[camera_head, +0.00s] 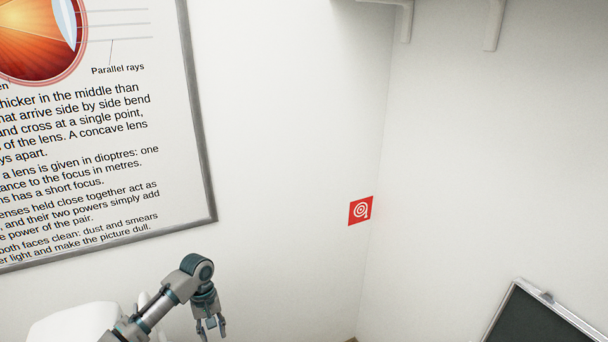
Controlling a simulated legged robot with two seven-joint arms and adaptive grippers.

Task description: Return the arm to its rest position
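My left arm (165,305) comes in from the bottom left, grey with teal joints. It rises to a bent elbow-like joint, and from there my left gripper (211,329) hangs down. Its two fingers are apart and nothing shows between them. It is in front of the white wall, below the poster's lower right corner, and touches nothing that I can see. My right arm and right gripper are not in view.
A grey-framed lens poster (90,160) hangs on the left wall. White brackets (494,25) are at the top right. A dark framed panel (530,322) is at the bottom right. A white rounded object (70,324) is beside my arm.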

